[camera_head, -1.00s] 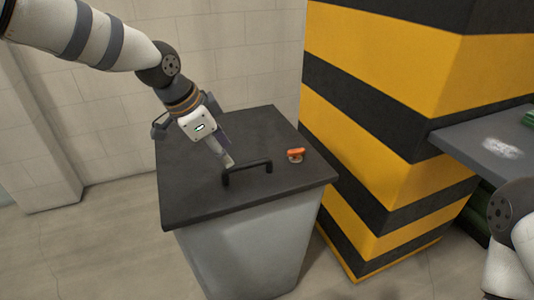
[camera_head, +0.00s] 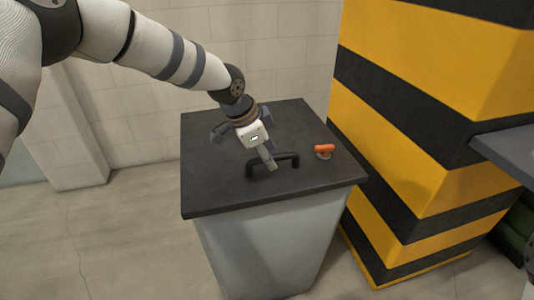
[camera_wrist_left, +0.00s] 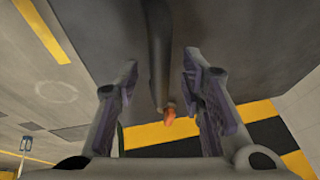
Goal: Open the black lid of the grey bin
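The grey bin (camera_head: 255,240) stands on the floor with its flat black lid (camera_head: 212,188) lying shut on top. My left gripper (camera_head: 268,162) is over the middle of the handle, pointing down. In the left wrist view, the left gripper (camera_wrist_left: 160,65) has its two fingers apart, with the dark handle bar (camera_wrist_left: 157,45) running between them. A gap shows on both sides of the bar. My right gripper is not in view.
A small orange-and-grey object (camera_head: 324,150) sits on the lid right of the handle. A yellow-and-black striped pillar (camera_head: 400,140) stands close on the bin's right, with a grey table (camera_head: 510,146) beyond. A block wall (camera_head: 280,50) is behind. Floor at left is clear.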

